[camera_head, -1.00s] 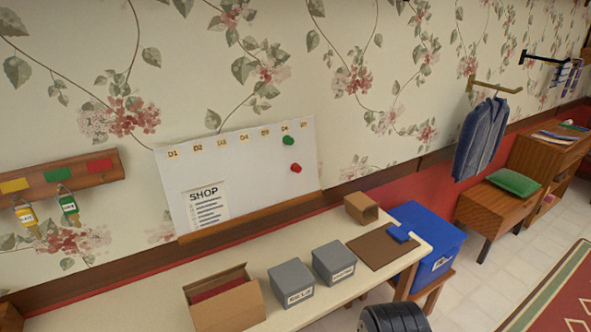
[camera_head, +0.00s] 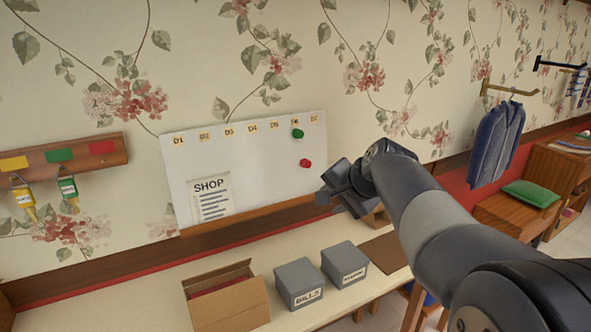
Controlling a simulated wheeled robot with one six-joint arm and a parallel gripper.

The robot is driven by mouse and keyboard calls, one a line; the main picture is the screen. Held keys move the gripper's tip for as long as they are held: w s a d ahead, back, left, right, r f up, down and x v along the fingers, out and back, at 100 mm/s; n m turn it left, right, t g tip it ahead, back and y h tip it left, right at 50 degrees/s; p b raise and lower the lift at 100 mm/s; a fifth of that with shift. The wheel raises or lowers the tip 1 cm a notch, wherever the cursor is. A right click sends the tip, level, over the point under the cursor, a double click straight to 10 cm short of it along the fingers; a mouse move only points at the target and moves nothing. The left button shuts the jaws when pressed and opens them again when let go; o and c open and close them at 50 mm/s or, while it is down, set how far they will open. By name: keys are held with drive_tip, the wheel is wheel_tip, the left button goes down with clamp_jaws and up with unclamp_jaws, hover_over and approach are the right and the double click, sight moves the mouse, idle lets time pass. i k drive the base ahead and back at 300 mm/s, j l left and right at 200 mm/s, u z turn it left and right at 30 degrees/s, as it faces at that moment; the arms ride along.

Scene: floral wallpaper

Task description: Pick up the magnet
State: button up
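Two round magnets are on the white board (camera_head: 260,170) on the wall. The green magnet (camera_head: 297,133) sits under the label D6, near the board's upper right. The red magnet (camera_head: 306,163) sits a little below it and to the right. My gripper (camera_head: 330,202) is in front of the board's lower right corner, below the red magnet and apart from both magnets. It is dark and seen from behind and the side, and its fingers look spread with nothing visible between them.
A shelf table below the board holds an open cardboard box (camera_head: 228,300) and two grey labelled boxes (camera_head: 298,283) (camera_head: 345,262). A brown mat (camera_head: 388,252) lies to the right. Keys hang from a wooden rack (camera_head: 65,160) at left. A blue jacket (camera_head: 497,145) hangs at right.

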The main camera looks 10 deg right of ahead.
sight(304, 164)
drive_tip(key=i+l+u, duration=0.1)
drive_tip(key=u, duration=0.25)
drive_tip(key=i+l+u, duration=0.1)
drive_tip(key=l+u, duration=0.6)
drive_tip(key=i+l+u, duration=0.2)
drive_tip(key=l, duration=0.9)
drive_tip(key=l+u, duration=0.15)
drive_tip(key=l, duration=0.95)
